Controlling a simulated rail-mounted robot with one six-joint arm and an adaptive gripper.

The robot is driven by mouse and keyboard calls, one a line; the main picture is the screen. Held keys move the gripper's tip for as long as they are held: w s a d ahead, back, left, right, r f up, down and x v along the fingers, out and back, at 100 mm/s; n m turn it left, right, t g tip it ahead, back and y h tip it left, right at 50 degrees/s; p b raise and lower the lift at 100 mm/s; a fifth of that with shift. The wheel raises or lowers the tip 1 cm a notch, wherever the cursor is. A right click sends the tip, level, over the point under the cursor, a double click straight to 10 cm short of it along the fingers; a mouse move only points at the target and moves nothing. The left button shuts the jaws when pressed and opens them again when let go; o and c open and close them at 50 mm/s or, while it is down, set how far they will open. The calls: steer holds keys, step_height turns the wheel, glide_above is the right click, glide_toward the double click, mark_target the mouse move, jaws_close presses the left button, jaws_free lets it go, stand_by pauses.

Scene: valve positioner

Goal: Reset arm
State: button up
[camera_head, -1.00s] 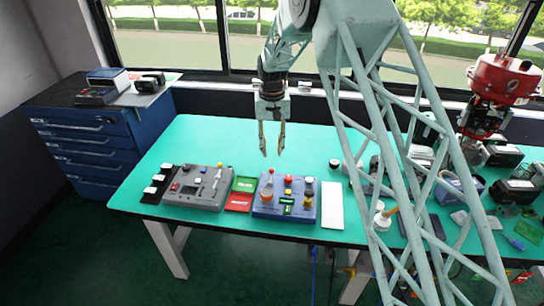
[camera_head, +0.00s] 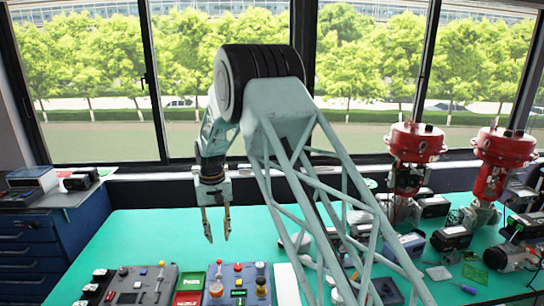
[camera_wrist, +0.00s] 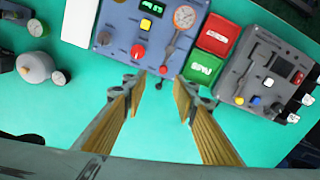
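My gripper (camera_head: 217,237) hangs pointing down above the green table (camera_head: 140,232). Its two fingers are apart with nothing between them, as the wrist view also shows (camera_wrist: 159,88). My arm reaches in over the table from the right. In the wrist view, the blue control box (camera_wrist: 125,22) with its gauge, knobs and display lies just beyond the fingertips. The grey control box (camera_wrist: 262,75) is to the right. Bare green tabletop shows between the fingers.
A green block and a red block (camera_wrist: 218,33) lie between the boxes. Red-topped valve actuators (camera_head: 416,143) and several devices stand on the right of the table. A blue drawer cabinet (camera_head: 32,250) is at the left. Windows line the back.

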steer(key=s+d+r+m+t+b, duration=0.1)
steer(key=s+d+r, duration=0.5)
steer(key=d+r, duration=0.6)
steer(key=s+d+r+m+t+b, duration=0.1)
steer(key=s+d+r, duration=0.6)
steer(key=d+r, duration=0.5)
steer(key=s+d+r, duration=0.5)
steer(key=s, duration=0.2)
steer(key=s+d+r, duration=0.4)
steer(key=s+d, duration=0.1)
steer(key=s, duration=0.3)
steer(key=s+d+f+b, duration=0.1)
steer(key=s+d, duration=0.2)
steer(key=s, duration=0.6)
steer(key=s+d+f+m+t, duration=0.1)
steer(key=s+d, duration=0.2)
steer(key=s, duration=0.7)
steer(key=s+d+f+m+t+b, duration=0.1)
steer(key=s+d, duration=0.3)
steer(key=s, duration=0.5)
steer(key=shift+s+f+b, duration=0.15)
steer(key=shift+s+b, duration=0.15)
steer(key=shift+s, duration=0.05)
